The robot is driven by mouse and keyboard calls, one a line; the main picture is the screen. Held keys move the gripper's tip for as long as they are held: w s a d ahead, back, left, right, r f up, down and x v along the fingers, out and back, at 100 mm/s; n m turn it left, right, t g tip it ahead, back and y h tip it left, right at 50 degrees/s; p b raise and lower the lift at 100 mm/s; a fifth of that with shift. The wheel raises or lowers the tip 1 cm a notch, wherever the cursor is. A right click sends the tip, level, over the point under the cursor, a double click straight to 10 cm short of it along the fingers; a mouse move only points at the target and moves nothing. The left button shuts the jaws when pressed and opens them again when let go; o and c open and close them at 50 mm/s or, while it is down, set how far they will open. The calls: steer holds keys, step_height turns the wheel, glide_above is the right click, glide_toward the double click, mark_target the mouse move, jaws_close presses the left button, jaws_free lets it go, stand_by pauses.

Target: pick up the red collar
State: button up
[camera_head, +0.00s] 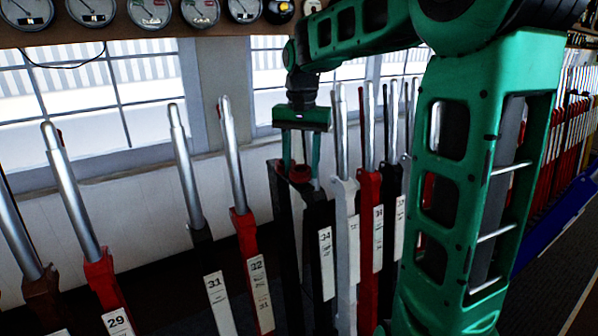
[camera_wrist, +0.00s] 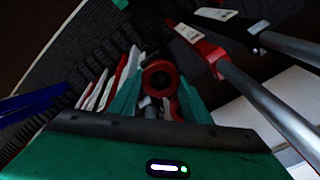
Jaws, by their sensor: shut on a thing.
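The red collar (camera_head: 299,174) is a small ring between the fingers of my gripper (camera_head: 301,170), low in front of the windows. The wrist view shows the collar (camera_wrist: 160,66) as a red ring with a dark centre, between the two green fingers (camera_wrist: 159,95). My gripper points down and is shut on the collar. Black lever parts stand directly under and behind the collar in the head view. I cannot tell whether the collar touches them. The fingers hide part of its sides.
Levers with bright metal handles stand close on both sides, including a red one numbered 32 (camera_head: 246,235) at left and a black one numbered 34 (camera_head: 322,240) at right. Round dials (camera_head: 150,10) hang above the windows. A blue panel (camera_head: 555,215) lies at the right.

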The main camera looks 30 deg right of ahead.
step_height(320, 180, up, 3)
steer(key=shift+f, duration=0.1)
steer(key=a+r, duration=0.7)
steer(key=a, duration=0.4)
steer(key=shift+w+a, duration=0.25)
steer(key=shift+a, duration=0.1)
